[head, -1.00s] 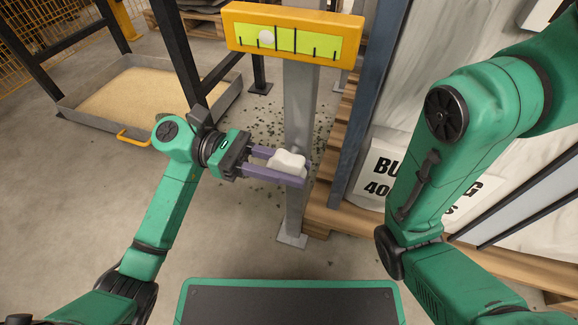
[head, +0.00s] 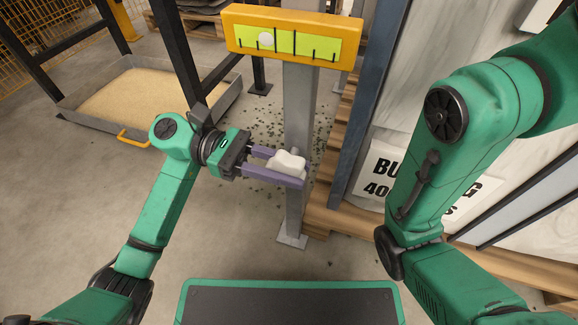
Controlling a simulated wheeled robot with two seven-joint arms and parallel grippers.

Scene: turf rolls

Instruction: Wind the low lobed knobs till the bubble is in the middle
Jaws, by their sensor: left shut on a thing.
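The yellow level gauge (head: 345,25) with its lime vial sits on top of a grey post (head: 299,110). The white round bubble (head: 266,39) lies left of the vial's middle, between the dark marks. A low white lobed knob (head: 288,164) sticks out from the post lower down. My left gripper (head: 286,167) has its purple fingers on either side of the knob and is shut on it. The near finger hides the knob's lower edge. No other knob can be made out. My right arm is at the right, with its gripper out of view.
A tray of sand (head: 150,92) lies on the floor at the left by a dark frame. A wooden pallet (head: 334,215) and a white wrapped stack with a printed sign (head: 385,170) stand right of the post. Floor at lower left is clear.

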